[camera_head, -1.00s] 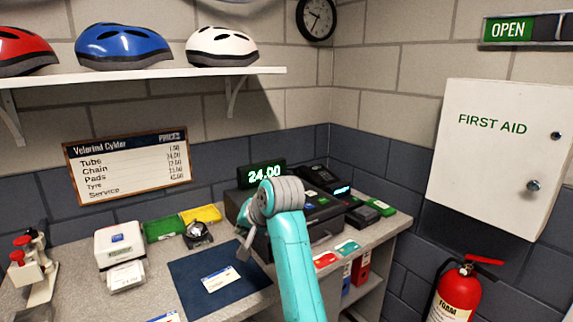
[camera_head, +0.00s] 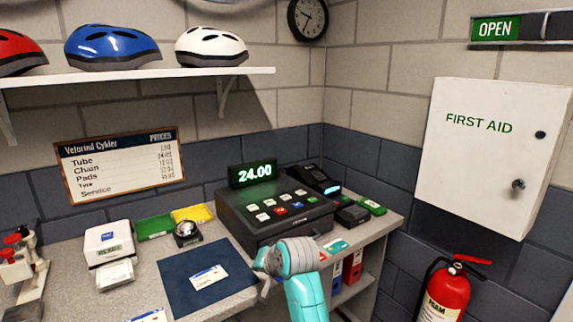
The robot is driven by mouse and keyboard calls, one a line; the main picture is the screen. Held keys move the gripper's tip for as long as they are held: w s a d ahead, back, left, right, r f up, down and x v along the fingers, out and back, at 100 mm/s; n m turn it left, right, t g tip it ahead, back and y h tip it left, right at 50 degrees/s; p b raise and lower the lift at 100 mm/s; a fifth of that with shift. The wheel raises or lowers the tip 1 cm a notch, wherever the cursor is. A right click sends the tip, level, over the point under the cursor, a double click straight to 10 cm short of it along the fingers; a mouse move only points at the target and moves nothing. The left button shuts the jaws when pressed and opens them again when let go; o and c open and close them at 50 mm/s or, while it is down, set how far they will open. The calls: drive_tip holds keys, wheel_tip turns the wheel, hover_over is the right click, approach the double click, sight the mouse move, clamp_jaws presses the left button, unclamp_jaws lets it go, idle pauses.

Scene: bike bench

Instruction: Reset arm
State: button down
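My arm comes up from the bottom of the head view, teal with a grey joint. My gripper (camera_head: 264,284) is mostly hidden behind that joint; only a small grey part shows at its left, by the counter's front edge. I cannot tell whether its fingers are open or shut. The black cash register (camera_head: 275,220) stands behind the arm with its display (camera_head: 254,174) reading 24.00. A dark blue mat (camera_head: 182,291) with a white and blue card (camera_head: 208,277) on it lies left of my gripper.
A bell (camera_head: 187,232), a white box device (camera_head: 108,243) and green and yellow trays stand on the counter (camera_head: 133,298) at left. A card terminal (camera_head: 318,181) is right of the register. A fire extinguisher (camera_head: 447,297) and first aid cabinet (camera_head: 490,155) are at right.

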drive_tip(key=s+d+f+t+h, duration=0.1)
drive_tip(key=s+d+f, duration=0.6)
drive_tip(key=f, duration=0.4)
drive_tip(key=s+d+f+t+h, duration=0.15)
drive_tip(key=s+d+f, duration=0.35)
drive_tip(key=s+f, duration=0.5)
drive_tip(key=s+d+f+t, duration=0.1)
drive_tip(key=s+d+f, duration=0.25)
drive_tip(key=s, duration=0.55)
drive_tip(key=s+d+f+t, duration=0.1)
drive_tip(key=s+d+f, duration=0.1)
drive_tip(key=s+d, duration=0.45)
drive_tip(key=s+d+r+h, duration=0.1)
drive_tip(key=s+r, duration=0.3)
drive_tip(key=s, duration=0.5)
drive_tip(key=s+d+r+n+t+h, duration=0.1)
drive_tip(key=s+r, duration=0.4)
drive_tip(key=s, duration=0.4)
drive_tip(key=s+d+r+t+h, duration=0.1)
drive_tip(key=s+r, duration=0.4)
drive_tip(key=s, duration=0.5)
drive_tip(key=shift+d+r, duration=0.25)
drive_tip(key=shift+d, duration=0.25)
